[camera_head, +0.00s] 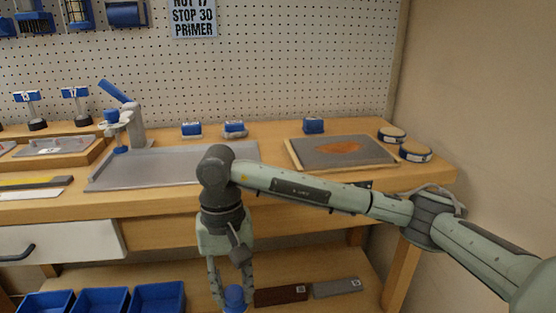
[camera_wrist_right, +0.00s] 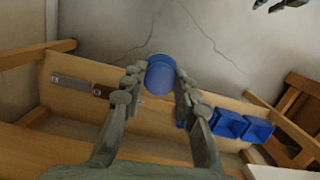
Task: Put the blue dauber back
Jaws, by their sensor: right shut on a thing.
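My right gripper (camera_head: 232,285) hangs low in front of the bench in the head view, with its fingers pointing down. It is shut on the blue dauber (camera_head: 235,299), a round blue piece at the bottom edge of that view. In the right wrist view the blue dauber (camera_wrist_right: 160,76) sits between the fingertips of the right gripper (camera_wrist_right: 156,82), with the floor and lower shelf behind it. Its lower part is out of the head view. My left gripper is not in view.
The lower shelf (camera_head: 210,270) carries blue bins (camera_head: 158,297), a brown strip (camera_head: 280,296) and a grey strip (camera_head: 337,288). On the bench are a grey tray (camera_head: 165,170), a board with an orange patch (camera_head: 340,151), small blue-topped blocks (camera_head: 313,126) and round tins (camera_head: 415,152).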

